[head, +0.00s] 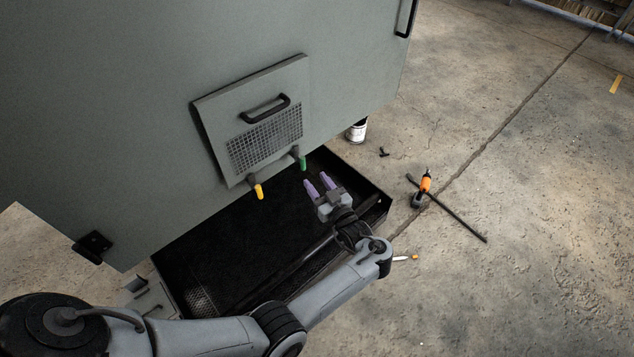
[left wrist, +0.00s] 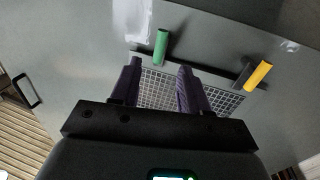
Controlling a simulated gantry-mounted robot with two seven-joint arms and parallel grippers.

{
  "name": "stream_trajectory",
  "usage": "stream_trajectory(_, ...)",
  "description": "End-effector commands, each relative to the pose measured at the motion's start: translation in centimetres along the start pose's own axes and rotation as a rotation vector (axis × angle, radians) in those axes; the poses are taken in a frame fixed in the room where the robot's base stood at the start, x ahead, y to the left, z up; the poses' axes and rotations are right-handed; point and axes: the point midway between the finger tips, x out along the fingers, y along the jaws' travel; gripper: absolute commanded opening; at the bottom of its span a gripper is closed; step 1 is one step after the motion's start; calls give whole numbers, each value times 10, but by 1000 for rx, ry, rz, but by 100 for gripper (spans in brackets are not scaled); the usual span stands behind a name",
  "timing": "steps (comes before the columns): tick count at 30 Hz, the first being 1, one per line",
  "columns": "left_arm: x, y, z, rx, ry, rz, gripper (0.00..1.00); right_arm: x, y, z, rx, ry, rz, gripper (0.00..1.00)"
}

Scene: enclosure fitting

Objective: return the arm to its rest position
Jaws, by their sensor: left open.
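My left arm (head: 335,293) reaches in from the lower left of the head view. My left gripper (head: 320,184) has two purple fingers, parted and with nothing between them. It is apart from the enclosure, to the right of the yellow-tipped latch (head: 259,191) and below the green-tipped latch (head: 302,162). In the left wrist view, the fingers (left wrist: 160,67) are spread in front of the mesh, with the green latch (left wrist: 161,46) beyond them and the yellow latch (left wrist: 257,76) to the right. My right gripper is not in view.
The grey enclosure (head: 130,110) carries a panel with a black handle (head: 265,108) and mesh (head: 265,138). A black tray (head: 372,200) lies under it. A can (head: 357,130), an orange-and-black tool (head: 424,186) and a dark rod (head: 460,219) are on the open floor at right.

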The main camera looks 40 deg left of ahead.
Motion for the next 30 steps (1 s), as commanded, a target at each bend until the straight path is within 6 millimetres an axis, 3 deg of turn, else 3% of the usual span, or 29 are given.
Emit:
stream_trajectory(11,3,-2,6,-10,-25,11,45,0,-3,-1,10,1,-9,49)
stream_trajectory(20,13,-15,69,-75,-346,246,45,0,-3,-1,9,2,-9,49)
stream_trajectory(23,-6,-21,86,-42,-505,417,45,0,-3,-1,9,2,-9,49)
stream_trajectory(25,-31,-30,91,16,-614,550,45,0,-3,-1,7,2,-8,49)
stream_trajectory(30,-113,-75,84,265,-833,861,45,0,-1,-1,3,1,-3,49)
